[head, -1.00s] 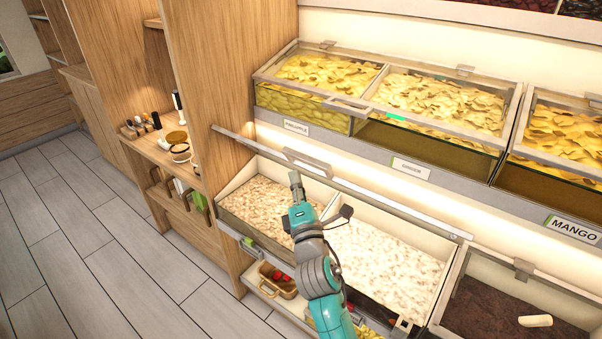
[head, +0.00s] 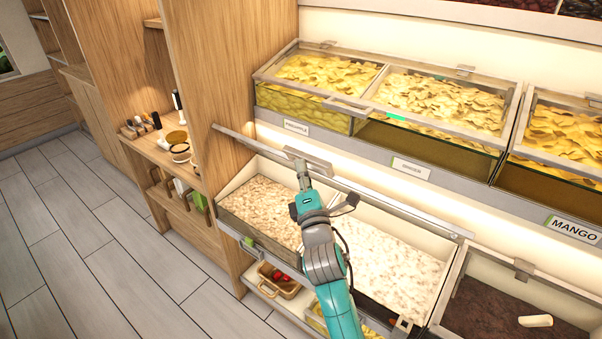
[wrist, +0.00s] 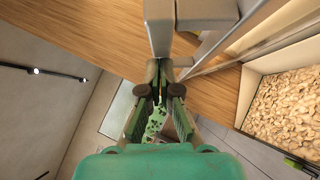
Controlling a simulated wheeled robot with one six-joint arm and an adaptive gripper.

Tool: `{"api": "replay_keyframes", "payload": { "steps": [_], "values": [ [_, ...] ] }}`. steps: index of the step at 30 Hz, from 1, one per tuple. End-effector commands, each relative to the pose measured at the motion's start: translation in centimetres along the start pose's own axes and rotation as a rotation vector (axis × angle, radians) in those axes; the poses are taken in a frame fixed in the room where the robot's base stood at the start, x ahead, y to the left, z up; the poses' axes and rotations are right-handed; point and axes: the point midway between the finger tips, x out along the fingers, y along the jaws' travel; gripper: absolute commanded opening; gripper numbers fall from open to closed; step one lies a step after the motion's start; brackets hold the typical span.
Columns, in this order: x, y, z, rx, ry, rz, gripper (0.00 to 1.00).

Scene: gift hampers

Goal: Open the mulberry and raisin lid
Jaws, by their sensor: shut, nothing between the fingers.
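A long glass lid with a metal front bar (head: 395,208) stands raised over two lower bins of pale flakes, the left bin (head: 225,191) and the middle bin (head: 440,262). No mulberry and raisin label is readable here. The lid's grey handle (head: 320,168) sits on the bar and also shows close in the wrist view (wrist: 207,13). My gripper (head: 300,163) is shut and empty, its tip at the handle's left part; I cannot tell whether they touch. In the wrist view my gripper's fingers (wrist: 164,72) meet just below a grey handle post.
A lower bin of dark fruit (head: 490,307) with a pale scoop (head: 535,321) is at right. Closed bins of yellow fruit (head: 440,104) stand on the shelf above. A wooden side panel (head: 226,80) borders the left bin. The floor (head: 70,240) at left is clear.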

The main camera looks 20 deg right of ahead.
Motion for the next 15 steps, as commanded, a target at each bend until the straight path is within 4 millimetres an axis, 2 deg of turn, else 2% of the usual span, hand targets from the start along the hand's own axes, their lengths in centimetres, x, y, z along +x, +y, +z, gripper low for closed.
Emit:
{"api": "replay_keyframes", "payload": {
  "steps": [8, 15],
  "values": [
    [2.1, 1.1, 2.2, 0.065, -0.003, -0.061, 0.00],
    [5.0, 2.0, 5.1, 0.149, -0.003, -0.145, 0.00]
  ]
}}
